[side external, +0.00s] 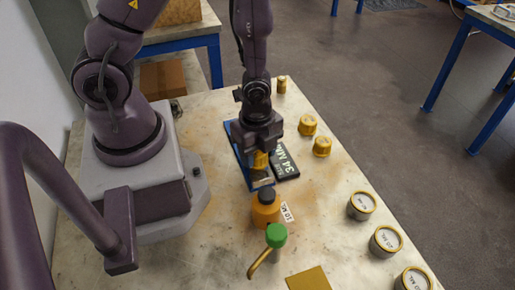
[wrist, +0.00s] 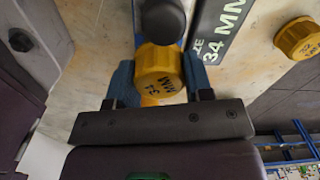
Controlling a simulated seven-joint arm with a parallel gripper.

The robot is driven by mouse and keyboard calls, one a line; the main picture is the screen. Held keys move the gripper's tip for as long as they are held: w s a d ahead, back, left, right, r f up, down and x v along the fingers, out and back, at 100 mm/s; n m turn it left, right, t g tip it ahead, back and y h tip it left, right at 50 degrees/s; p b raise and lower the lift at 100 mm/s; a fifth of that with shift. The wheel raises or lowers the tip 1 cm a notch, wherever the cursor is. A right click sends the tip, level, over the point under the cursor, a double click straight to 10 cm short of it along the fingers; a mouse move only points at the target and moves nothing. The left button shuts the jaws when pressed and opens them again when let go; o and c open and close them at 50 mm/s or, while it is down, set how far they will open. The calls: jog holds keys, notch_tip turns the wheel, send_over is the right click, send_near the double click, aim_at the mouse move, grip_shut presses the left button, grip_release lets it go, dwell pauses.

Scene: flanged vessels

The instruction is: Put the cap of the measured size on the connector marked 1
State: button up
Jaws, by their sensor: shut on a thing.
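My gripper (side external: 262,152) is shut on a yellow cap, which shows between the fingers in the wrist view (wrist: 158,72). Loose yellow caps stand to the right: one (side external: 307,124), another (side external: 322,147) and a small one (side external: 281,85) farther back. Round pieces with pale labelled tops (side external: 361,205) (side external: 385,241) (side external: 413,280) stand front right. I cannot make out which connector is marked 1.
A blue strip (side external: 236,132) lies on the table under the gripper. An orange vessel (side external: 265,213) with a dark knob stands in front, with a white label beside it. A green-topped piece (side external: 277,236) with a brass tube and a yellow plate (side external: 308,279) are nearer.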

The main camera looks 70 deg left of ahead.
jog(key=shift+f, duration=0.2)
jog(key=o, duration=1)
jog(key=shift+c, duration=0.2)
jog(key=s+a+r+n+t, duration=0.1)
jog(key=r+n, duration=0.6)
jog(key=r, duration=0.8)
jog(key=s+r+n+t, duration=0.2)
jog(key=r+n+t, duration=0.2)
jog(key=r+n, duration=0.4)
notch_tip(320, 180, up, 7)
jog(key=shift+s+a+r, duration=0.1)
jog(key=shift+s+a, duration=0.15)
jog(key=shift+a, duration=0.15)
